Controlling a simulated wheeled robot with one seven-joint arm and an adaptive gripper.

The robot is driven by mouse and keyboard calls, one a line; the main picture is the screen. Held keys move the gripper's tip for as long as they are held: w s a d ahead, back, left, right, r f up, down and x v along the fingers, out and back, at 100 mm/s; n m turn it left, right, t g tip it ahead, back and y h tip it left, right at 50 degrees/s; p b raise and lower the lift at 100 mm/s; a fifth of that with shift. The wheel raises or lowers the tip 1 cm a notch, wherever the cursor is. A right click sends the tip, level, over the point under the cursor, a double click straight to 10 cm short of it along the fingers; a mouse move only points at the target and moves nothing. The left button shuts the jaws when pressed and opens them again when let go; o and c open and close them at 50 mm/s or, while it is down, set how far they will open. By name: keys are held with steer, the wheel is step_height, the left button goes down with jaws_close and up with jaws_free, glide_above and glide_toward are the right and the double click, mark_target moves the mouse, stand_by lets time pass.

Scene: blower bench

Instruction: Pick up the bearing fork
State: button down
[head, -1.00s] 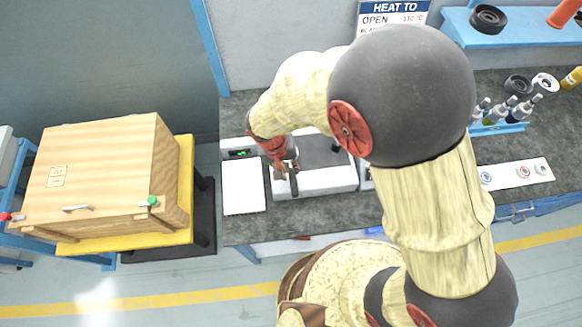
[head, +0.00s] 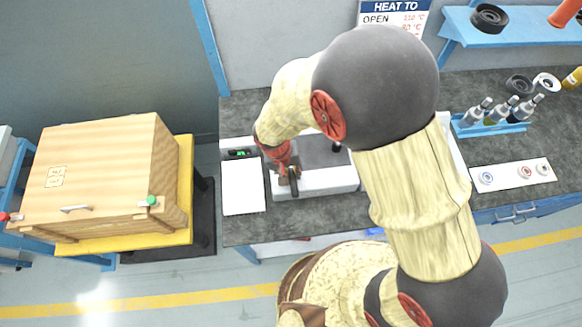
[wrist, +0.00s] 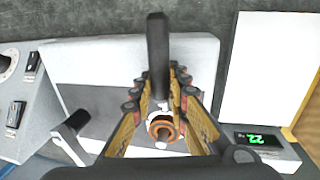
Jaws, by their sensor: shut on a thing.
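The bearing fork (wrist: 158,50) shows in the wrist view as a dark, rounded handle running up the picture between the fingers, with a copper-coloured ring and pale metal nearer the camera. My gripper (wrist: 160,78) has its fingers on both sides of the fork and is shut on it. In the head view my gripper (head: 288,178) is over the front of the white bench unit, and the fork's dark handle (head: 294,187) sticks out toward the front edge. The fork's far end is hidden. I cannot tell whether it touches the unit beneath.
A white scale (head: 243,190) with a green display stands left of the white unit (head: 325,181). A black lever (wrist: 70,128) rises from the unit. A wooden crate (head: 100,170) stands far left.

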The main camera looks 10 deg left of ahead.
mark_target(292, 173)
steer(key=shift+r, duration=0.25)
stand_by(0.3)
steer(key=shift+r, duration=0.2)
step_height(292, 173, up, 3)
steer(key=shift+f+p, duration=0.1)
steer(key=shift+p, duration=1.05)
steer(key=s+r+p, duration=0.1)
steer(key=s+r, duration=0.1)
steer(key=s+d+r+p, duration=0.1)
steer(key=s+r+p, duration=0.1)
steer(key=r, duration=0.1)
steer(key=shift+s+d+r+p, duration=0.15)
steer(key=shift+s+r+p, duration=0.05)
steer(key=shift+r+p, duration=0.15)
steer(key=s+d+r+p, duration=0.2)
steer(key=s+d+r, duration=0.1)
steer(key=s, duration=0.6)
steer(key=shift+r, duration=0.35)
